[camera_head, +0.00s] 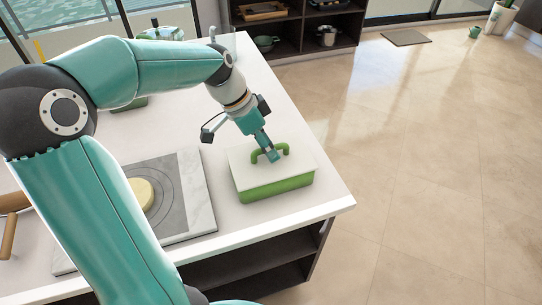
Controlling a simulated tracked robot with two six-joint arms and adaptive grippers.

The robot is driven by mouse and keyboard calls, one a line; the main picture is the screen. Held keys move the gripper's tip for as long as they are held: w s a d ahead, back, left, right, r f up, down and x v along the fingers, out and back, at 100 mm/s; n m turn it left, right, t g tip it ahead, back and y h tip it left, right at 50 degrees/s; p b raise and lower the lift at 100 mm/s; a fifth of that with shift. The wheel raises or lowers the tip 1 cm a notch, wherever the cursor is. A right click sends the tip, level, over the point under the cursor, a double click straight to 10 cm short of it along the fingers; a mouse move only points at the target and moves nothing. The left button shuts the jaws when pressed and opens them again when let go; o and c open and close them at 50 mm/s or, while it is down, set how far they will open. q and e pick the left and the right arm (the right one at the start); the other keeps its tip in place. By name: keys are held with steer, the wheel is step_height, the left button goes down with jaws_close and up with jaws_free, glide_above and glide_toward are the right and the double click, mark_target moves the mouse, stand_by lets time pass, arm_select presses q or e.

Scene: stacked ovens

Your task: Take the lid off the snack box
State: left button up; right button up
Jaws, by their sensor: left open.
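The snack box (277,189) is a green box near the right front corner of the white counter. Its white lid (300,167) is on top, with a green arched handle (284,149) in the middle. My left gripper (272,156) points down at the handle from above. Its fingers are at the handle and hide part of it; they are open. The lid sits flat on the box. My right gripper is not in view.
A marble board (198,192) with a round pale yellow thing (143,192) lies left of the box, partly behind my arm. A wooden rolling pin (9,232) is at the far left. The counter behind the box is clear. Dark shelves (289,35) stand at the back.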

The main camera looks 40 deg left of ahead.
arm_select(q)
jaws_close()
steer(key=shift+r, duration=0.15)
